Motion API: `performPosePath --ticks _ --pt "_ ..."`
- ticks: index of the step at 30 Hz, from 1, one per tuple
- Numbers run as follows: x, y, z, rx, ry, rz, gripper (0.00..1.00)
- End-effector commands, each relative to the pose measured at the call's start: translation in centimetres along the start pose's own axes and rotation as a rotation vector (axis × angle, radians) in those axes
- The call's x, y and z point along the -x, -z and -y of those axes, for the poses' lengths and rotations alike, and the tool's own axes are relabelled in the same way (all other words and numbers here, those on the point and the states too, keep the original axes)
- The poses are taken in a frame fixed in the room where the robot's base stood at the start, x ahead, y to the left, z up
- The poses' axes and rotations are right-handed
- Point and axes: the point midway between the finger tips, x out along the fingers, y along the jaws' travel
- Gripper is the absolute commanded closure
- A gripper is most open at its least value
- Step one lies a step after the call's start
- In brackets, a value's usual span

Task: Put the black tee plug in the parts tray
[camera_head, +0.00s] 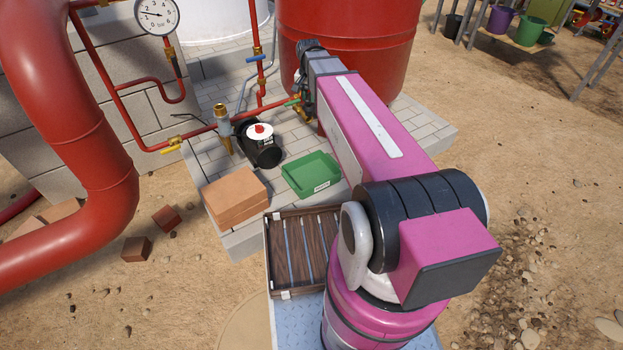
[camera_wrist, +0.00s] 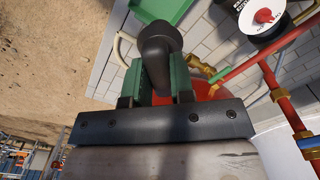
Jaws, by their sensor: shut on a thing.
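My gripper (camera_wrist: 159,80) has green-faced fingers in the wrist view. They are shut on a black plug (camera_wrist: 161,48), which has a rounded, thicker end pointing up in that view. A green tray (camera_head: 325,160) with a small white label lies on the paved slab in the head view and looks empty. Part of a green tray (camera_wrist: 152,10) also shows at the top of the wrist view, past the plug and apart from it. In the head view my arm hides most of the gripper, and I cannot make out the plug there.
A black pump (camera_head: 264,152) with a white-and-red top stands left of the tray, joined to red pipes (camera_head: 200,132) with brass fittings. Orange-brown blocks (camera_head: 235,196) are stacked at the slab's front. A wooden slatted crate (camera_head: 291,214) is nearer. A red tank (camera_head: 350,35) rises behind.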

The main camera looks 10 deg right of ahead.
Motion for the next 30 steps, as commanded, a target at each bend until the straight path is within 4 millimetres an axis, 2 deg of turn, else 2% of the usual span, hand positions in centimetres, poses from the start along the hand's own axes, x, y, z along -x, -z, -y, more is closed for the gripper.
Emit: performPosePath --ticks 1,9,21,27,30 --pt "-1.9 0.7 0.7 -0.037 -0.002 0.003 1.00" --pt "-10.9 2.2 3.4 -0.262 -0.002 0.003 1.00" --pt "-25.4 2.4 6.2 -0.590 -0.002 0.002 1.00" --pt "-30.6 1.8 6.9 -0.711 -0.001 0.001 1.00" --pt "-32.0 1.6 7.0 -0.744 0.000 0.000 1.00"
